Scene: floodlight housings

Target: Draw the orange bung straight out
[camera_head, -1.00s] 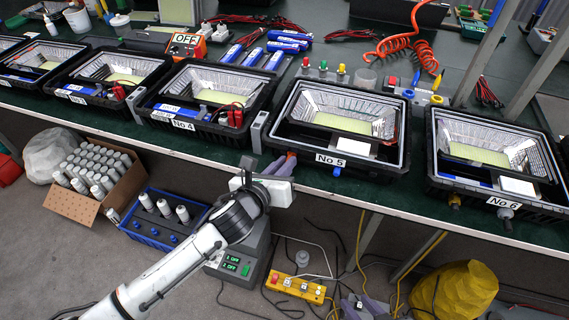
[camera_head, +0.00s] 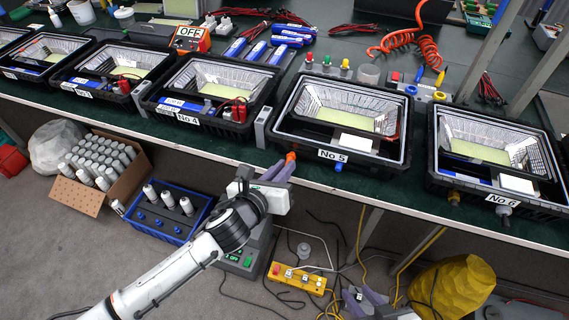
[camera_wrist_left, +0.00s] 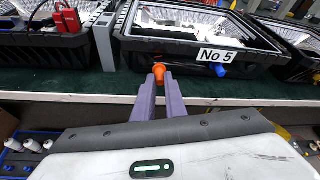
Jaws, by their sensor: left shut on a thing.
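Housing No 5 (camera_head: 297,140) stands on the bench, with its front wall in the left wrist view (camera_wrist_left: 140,50). The orange bung (camera_head: 291,155) is at the left of this wall. My left gripper (camera_head: 288,163) is shut on it, its purple fingers reaching in from the front. In the left wrist view, the bung (camera_wrist_left: 158,71) shows at the left gripper's fingertips (camera_wrist_left: 158,84). It looks partly or wholly out; I cannot tell whether its inner end is clear of the wall. My right gripper (camera_head: 361,294) is at the bottom, fingers apart, seemingly empty.
A blue plug (camera_head: 338,167) sits in the same wall, right of the bung, also in the left wrist view (camera_wrist_left: 219,70). The bench's front edge (camera_head: 232,161) runs below. A yellow power strip (camera_head: 298,279) and cables lie on the floor.

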